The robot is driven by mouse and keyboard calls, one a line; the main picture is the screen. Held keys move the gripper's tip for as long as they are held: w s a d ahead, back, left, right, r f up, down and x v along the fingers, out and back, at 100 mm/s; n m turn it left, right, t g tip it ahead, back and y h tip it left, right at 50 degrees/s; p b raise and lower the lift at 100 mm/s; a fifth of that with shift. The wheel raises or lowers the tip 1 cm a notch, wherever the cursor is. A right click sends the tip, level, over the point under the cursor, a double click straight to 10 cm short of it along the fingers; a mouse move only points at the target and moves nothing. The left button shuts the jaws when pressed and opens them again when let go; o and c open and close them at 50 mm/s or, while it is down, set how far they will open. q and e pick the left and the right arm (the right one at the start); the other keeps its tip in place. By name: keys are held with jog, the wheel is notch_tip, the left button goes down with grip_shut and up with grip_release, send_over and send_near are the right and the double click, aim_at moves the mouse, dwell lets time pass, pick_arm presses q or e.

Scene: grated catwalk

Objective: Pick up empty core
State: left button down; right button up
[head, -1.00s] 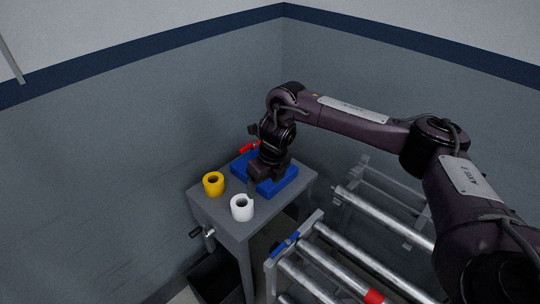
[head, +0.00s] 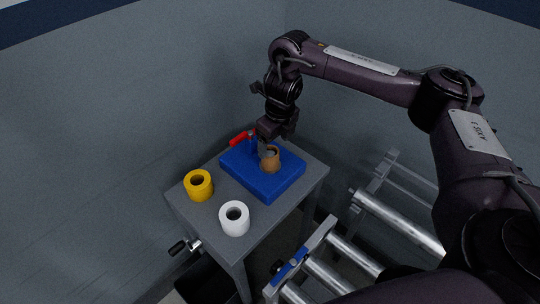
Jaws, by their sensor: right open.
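A brown, hollow core (head: 271,164) stands upright on the blue base (head: 264,185) on a small grey table. My right gripper (head: 268,142) is open and points down just above and behind the core's top rim. Its fingertips are small and dark here, and I cannot tell whether one touches the rim or reaches into the core. My left gripper is out of view.
A yellow roll (head: 198,186) and a white roll (head: 235,219) stand on the grey table (head: 210,220), left of the blue base. A red handle (head: 240,138) is behind the base. A roller rack (head: 335,240) stands to the right, and walls rise behind.

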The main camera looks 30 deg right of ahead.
aim_at(270, 153)
jog(key=f, duration=0.1)
jog(key=w+f+b, duration=0.1)
jog(key=f, duration=0.1)
jog(key=shift+w+d, duration=0.15)
jog(key=shift+d, duration=0.05)
jog(key=shift+f, duration=0.35)
jog(key=shift+a+f, duration=0.15)
jog(key=shift+f, duration=0.05)
jog(key=f, duration=0.2)
jog(key=w+f+p, duration=0.1)
jog(key=f, duration=0.1)
jog(key=shift+w+a+f, duration=0.1)
jog(key=shift+f, duration=0.2)
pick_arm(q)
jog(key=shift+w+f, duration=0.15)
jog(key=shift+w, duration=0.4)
pick_arm(e)
jog(key=c, duration=1)
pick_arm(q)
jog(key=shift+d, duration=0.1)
pick_arm(e)
jog(key=shift+r, duration=0.15)
